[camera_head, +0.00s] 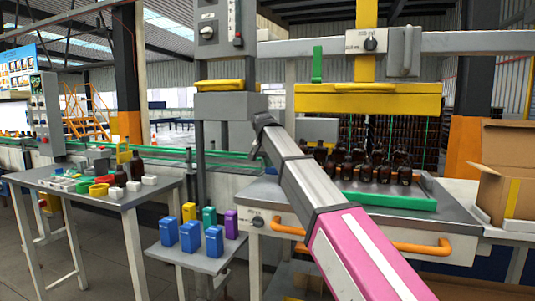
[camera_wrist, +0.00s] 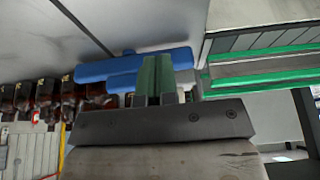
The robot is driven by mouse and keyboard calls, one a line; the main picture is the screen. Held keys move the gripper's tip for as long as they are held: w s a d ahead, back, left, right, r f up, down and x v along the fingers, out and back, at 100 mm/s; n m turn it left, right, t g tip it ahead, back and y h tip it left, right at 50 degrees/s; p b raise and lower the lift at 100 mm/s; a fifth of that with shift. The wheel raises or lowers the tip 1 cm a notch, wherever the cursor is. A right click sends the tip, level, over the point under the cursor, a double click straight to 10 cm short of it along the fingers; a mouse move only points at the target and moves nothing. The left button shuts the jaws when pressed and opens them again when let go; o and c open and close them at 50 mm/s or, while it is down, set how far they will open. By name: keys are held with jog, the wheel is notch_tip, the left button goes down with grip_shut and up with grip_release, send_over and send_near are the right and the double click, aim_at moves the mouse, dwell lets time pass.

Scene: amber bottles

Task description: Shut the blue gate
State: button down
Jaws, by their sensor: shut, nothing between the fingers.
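The blue gate (camera_wrist: 125,68) shows in the wrist view as a rounded blue bar with a second blue part just below it. My gripper (camera_wrist: 155,75) is shut and empty, its narrow green-grey fingers overlapping the blue bar in the picture. I cannot tell whether they touch it. The fingers hide part of the blue piece. In the head view my arm reaches forward to the left of the press-like station, and its dark end (camera_head: 262,130) is beside the grey column.
Amber bottles (camera_wrist: 40,100) stand close left of the blue gate in the wrist view. A green-edged rail (camera_wrist: 265,65) runs at the right. In the head view, bottles fill a green tray (camera_head: 390,201) under the yellow head (camera_head: 368,103). Blue containers (camera_head: 190,236) stand on a low table.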

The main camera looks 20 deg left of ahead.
aim_at(274, 173)
jog(key=w+f, duration=0.2)
jog(key=w, duration=0.1)
jog(key=shift+d+f, duration=0.1)
jog(key=shift+w+d, duration=0.15)
jog(key=shift+w, duration=0.8)
jog(key=shift+w, duration=0.15)
